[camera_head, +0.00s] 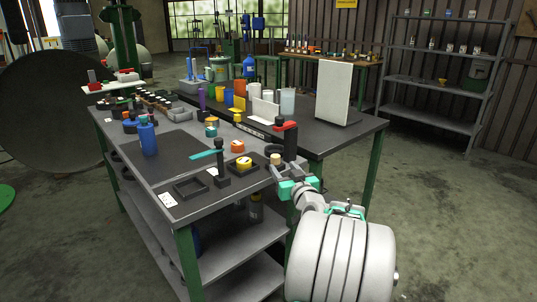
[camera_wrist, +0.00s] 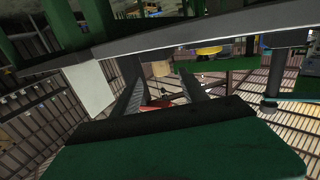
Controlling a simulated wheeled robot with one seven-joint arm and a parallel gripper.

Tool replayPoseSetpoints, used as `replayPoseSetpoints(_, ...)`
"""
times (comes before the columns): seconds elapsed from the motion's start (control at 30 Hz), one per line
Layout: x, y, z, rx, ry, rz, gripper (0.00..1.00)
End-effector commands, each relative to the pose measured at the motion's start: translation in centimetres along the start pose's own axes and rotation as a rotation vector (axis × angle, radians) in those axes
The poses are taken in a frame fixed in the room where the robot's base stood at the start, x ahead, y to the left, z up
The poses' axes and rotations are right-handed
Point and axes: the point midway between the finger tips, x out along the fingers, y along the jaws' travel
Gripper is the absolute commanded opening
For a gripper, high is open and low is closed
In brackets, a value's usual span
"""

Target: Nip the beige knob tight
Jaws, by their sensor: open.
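A small beige knob-like part (camera_head: 275,158) shows at the right front corner of the workbench, next to a dark upright stand with a red part (camera_head: 287,127). I cannot tell whether it is fixed to that stand. My gripper (camera_head: 280,167) is right at this part, and its grey fingers overlap it in the head view. Whether they touch it is not clear. In the wrist view my gripper (camera_wrist: 162,88) shows two dark, spread fingers, with a small red thing (camera_wrist: 160,103) seen between them.
The workbench (camera_head: 170,178) holds an empty black tray (camera_head: 192,187), a yellow part (camera_head: 243,162) in another tray, a dark post with a teal arm (camera_head: 205,154), and a blue bottle (camera_head: 148,138). A white panel (camera_head: 334,92) stands behind. Floor to the right is clear.

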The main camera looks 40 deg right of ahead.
Motion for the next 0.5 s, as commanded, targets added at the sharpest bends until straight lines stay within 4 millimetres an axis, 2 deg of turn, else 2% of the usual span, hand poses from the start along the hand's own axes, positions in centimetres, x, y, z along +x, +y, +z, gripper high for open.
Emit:
replayPoseSetpoints(0.07,-0.2,0.2,-0.5,-0.002,0.016,-0.009,0.51)
replayPoseSetpoints(0.17,0.7,0.0,-0.7,-0.004,0.020,-0.015,0.51)
replayPoseSetpoints(0.4,5.3,-0.3,-0.7,-0.004,0.019,-0.019,0.51)
replayPoseSetpoints(0.5,6.7,-0.3,-0.6,-0.002,0.017,-0.017,0.51)
